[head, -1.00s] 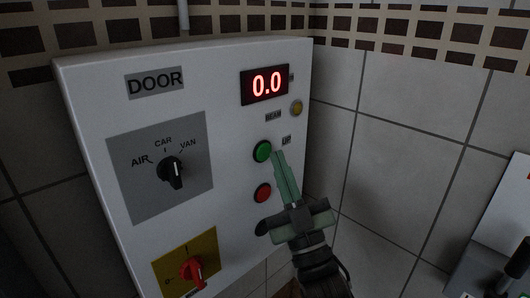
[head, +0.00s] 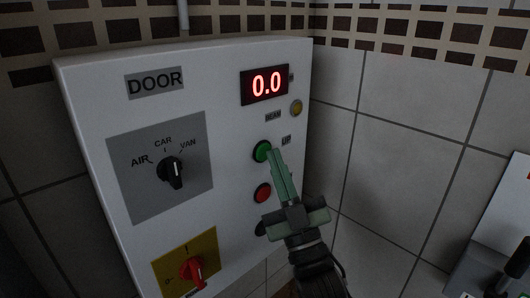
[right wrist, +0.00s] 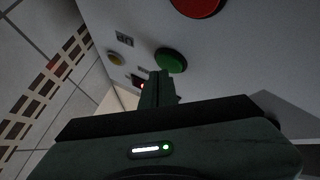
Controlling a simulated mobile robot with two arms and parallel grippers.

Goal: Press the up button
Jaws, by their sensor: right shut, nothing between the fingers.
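The green up button (head: 262,151) sits on the white control panel (head: 105,110), beside a small "UP" label (head: 286,140). It also shows in the right wrist view (right wrist: 171,60). My right gripper (head: 272,152) is shut and empty. Its fingertips are at the button's right edge in the head view and beside the button in the wrist view (right wrist: 158,74). I cannot tell whether they touch it. My left gripper is not in view.
A red button (head: 263,193) sits below the green one, and a yellow lamp (head: 296,108) above. A black selector knob (head: 172,172) and a red rotary switch (head: 193,271) are on the panel's left. Tiled walls (head: 400,130) stand behind.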

